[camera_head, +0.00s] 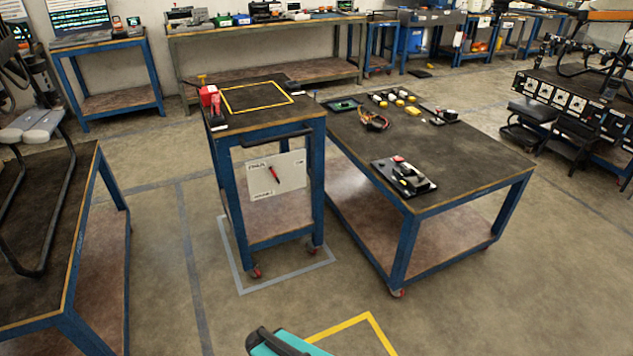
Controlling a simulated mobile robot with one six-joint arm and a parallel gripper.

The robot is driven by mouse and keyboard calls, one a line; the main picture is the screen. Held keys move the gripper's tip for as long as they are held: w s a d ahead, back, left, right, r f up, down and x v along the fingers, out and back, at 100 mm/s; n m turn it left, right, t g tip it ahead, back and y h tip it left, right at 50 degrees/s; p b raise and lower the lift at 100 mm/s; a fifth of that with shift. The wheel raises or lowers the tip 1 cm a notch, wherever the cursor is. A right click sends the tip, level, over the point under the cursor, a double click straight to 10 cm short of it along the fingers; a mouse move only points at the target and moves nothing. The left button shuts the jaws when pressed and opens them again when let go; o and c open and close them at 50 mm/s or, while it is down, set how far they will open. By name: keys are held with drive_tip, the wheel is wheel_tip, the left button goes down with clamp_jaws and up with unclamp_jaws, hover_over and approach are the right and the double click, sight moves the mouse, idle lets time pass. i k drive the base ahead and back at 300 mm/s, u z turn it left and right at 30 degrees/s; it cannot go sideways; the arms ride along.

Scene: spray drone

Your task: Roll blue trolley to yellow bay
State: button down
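The blue trolley (285,238) stands upright at centre left, with a dark top, a black handle bar (277,138) on its near side and small red castors. It stands within a grey floor outline (290,283). The yellow bay (369,317) shows as a yellow floor line at the bottom edge, nearer to me than the trolley; only one corner is in view, and the rest is cut off. A teal and black part, probably of my arm, shows at the bottom edge left of the yellow line. My gripper's fingers are not in view.
A larger blue-legged table (462,180) with parts and tools stands close to the trolley's right. Another bench (45,285) stands at the left. The floor between trolley and yellow line is clear.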

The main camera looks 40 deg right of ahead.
sight(262, 212)
drive_tip(key=z, duration=0.8)
drive_tip(key=k, duration=1)
drive_tip(key=i, duration=0.8)
